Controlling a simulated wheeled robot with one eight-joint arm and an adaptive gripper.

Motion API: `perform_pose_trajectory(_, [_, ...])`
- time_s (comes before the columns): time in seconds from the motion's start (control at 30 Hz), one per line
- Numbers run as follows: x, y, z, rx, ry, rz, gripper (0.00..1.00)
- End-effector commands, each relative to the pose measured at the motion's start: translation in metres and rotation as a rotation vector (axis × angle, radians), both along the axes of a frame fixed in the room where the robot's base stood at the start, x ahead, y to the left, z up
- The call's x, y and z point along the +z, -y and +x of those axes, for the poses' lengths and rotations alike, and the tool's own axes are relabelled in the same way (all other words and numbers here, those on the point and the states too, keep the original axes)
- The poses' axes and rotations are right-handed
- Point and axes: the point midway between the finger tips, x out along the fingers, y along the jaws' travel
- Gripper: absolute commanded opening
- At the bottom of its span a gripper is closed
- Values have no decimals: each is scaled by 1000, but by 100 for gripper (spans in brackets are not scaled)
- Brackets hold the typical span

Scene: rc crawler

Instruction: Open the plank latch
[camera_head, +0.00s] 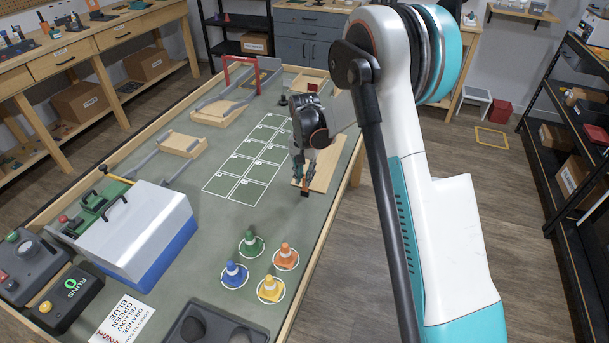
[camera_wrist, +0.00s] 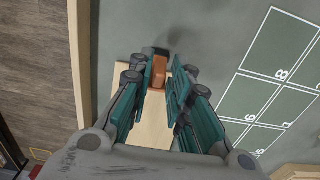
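A pale wooden plank (camera_head: 326,166) lies at the right edge of the green table. It also shows below my fingers in the wrist view (camera_wrist: 152,124). A small orange-brown block (camera_wrist: 158,72), which looks like the plank latch, sits at the plank's far end in the wrist view. My gripper (camera_head: 305,186) points down over the plank's near end in the head view. In the wrist view its teal fingers (camera_wrist: 159,82) stand apart, one on each side of the block. Whether either finger touches it is unclear.
Several coloured cones (camera_head: 251,243) stand in white circles nearer the camera. A white-and-blue box (camera_head: 140,235) stands at the left. A numbered white grid (camera_head: 243,165) lies left of the plank. The wooden table rim (camera_wrist: 82,45) runs close along the plank's side.

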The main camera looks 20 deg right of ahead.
Motion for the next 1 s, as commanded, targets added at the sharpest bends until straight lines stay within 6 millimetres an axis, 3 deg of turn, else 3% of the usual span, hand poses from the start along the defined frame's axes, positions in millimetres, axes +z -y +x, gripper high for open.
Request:
perform_pose_trajectory(0.23, [-1,-3,-3,2,27,-21,0])
perform_pose_trajectory(0.53, [-5,-12,-16,2,192,-141,0])
perform_pose_trajectory(0.87, [-4,-12,-16,0,205,-149,0])
perform_pose_trajectory(0.9, [-4,-12,-16,0,205,-149,27])
perform_pose_trajectory(1.0, [-4,-11,-16,0,205,-149,30])
